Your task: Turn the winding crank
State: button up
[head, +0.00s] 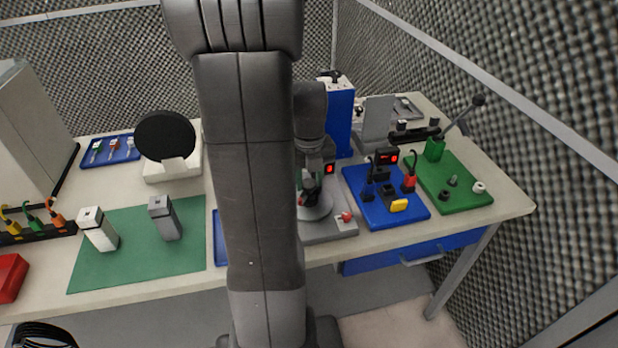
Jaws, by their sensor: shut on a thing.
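A grey winding device (333,229) stands at the front of the table, just right of my large arm link, with its left part hidden behind that link. It has a round grey disc (318,210), a small red knob (346,216) and a red-lit display (330,169). My gripper (309,190) reaches down over the disc and is shut on what appears to be the winding crank's handle. The fingers and handle are small and dark, so the exact grip and the crank's angle cannot be told.
A blue board (378,215) with small fixtures and a yellow piece lies close on the right. Beyond it is a green board (470,198) with a long lever (461,118). A blue upright block (342,118) stands behind. A green mat (135,262) with two posts lies left.

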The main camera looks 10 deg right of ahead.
aim_at(309, 182)
jog(key=shift+w, duration=0.1)
jog(key=o, duration=1)
notch_tip(309, 182, up, 14)
jog(key=shift+f, duration=0.15)
notch_tip(309, 182, down, 14)
jog(key=shift+r, duration=0.1)
dwell(0.5)
jog(key=shift+r, duration=0.15)
